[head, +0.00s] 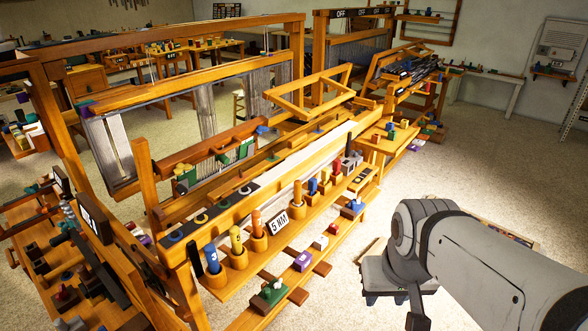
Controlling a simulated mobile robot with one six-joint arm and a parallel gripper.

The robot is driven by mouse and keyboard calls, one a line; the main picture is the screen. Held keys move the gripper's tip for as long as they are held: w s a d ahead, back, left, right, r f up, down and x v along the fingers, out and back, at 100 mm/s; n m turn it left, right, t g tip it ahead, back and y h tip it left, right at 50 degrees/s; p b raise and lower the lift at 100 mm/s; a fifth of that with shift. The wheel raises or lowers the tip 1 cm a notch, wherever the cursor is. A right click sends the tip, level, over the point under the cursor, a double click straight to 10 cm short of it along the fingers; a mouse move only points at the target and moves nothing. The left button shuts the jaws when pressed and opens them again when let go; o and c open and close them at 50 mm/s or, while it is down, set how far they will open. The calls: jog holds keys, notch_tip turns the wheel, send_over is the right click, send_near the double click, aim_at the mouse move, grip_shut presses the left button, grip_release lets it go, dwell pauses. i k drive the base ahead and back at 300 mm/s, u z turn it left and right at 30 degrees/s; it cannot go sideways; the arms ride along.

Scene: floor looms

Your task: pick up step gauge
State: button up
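A small dark grey block with a stepped outline (349,163) stands toward the far right end of the loom's front wooden shelf. It may be the step gauge, but at this size I cannot be sure. My gripper (414,308) shows only in part at the lower right, below my grey arm. A dark narrow piece of it points down near the bottom edge. Its fingertips are not clear, and I cannot tell whether it holds anything. It is apart from the shelf, to the right of and nearer than the grey block.
The wooden shelf (222,285) holds colored numbered pegs in round cups, with a "5 MM" sign (278,222). A lower ledge has a purple block (303,261) and a green block (268,294). The loom frame (180,65) rises behind. Carpet (480,160) is open at right.

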aim_at(298, 202)
jog(key=z, duration=0.05)
jog(key=i, duration=1)
jog(key=u, duration=0.05)
